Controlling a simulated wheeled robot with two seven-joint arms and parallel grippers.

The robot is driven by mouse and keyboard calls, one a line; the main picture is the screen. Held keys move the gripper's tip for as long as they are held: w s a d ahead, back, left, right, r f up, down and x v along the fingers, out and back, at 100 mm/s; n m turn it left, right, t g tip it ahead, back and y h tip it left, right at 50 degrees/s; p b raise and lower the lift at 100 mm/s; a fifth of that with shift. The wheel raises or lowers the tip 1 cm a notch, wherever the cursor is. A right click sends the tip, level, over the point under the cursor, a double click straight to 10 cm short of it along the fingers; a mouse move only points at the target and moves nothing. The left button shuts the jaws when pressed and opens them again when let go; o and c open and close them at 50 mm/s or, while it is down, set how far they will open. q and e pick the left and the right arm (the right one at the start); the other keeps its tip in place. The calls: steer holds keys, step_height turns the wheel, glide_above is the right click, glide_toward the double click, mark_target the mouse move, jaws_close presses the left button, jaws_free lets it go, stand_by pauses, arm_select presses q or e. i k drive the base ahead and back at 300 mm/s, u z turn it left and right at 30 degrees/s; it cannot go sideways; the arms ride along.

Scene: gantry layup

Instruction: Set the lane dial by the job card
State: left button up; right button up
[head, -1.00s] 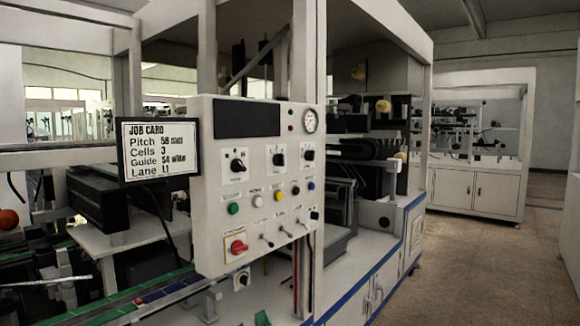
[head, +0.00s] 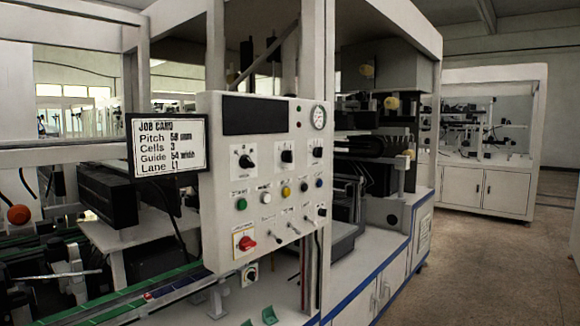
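The job card (head: 168,145) is a black-framed sign at the left of the control panel. It reads Pitch 58 mm, Cells 3, Guide 54 wide, Lane L1, though the lettering is partly blurred. The pale control panel (head: 222,212) carries three black dials in a row: a left dial (head: 244,160), a middle dial (head: 287,155) and a right dial (head: 317,152). Another small dial (head: 251,273) sits below the panel's red switch. The dial labels are too small to read, so I cannot tell which is the lane dial. Neither gripper is in view.
Below the dials are coloured buttons, toggle switches and a red rotary switch (head: 246,242). A gauge (head: 318,117) is at the panel's upper right. A green-edged conveyor (head: 120,305) runs at lower left. Open floor (head: 485,265) lies to the right of the blue-edged cabinet.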

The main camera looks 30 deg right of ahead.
mark_target(317, 151)
steer(key=z, duration=1.05)
steer(key=i, duration=1.15)
steer(key=u, duration=0.5)
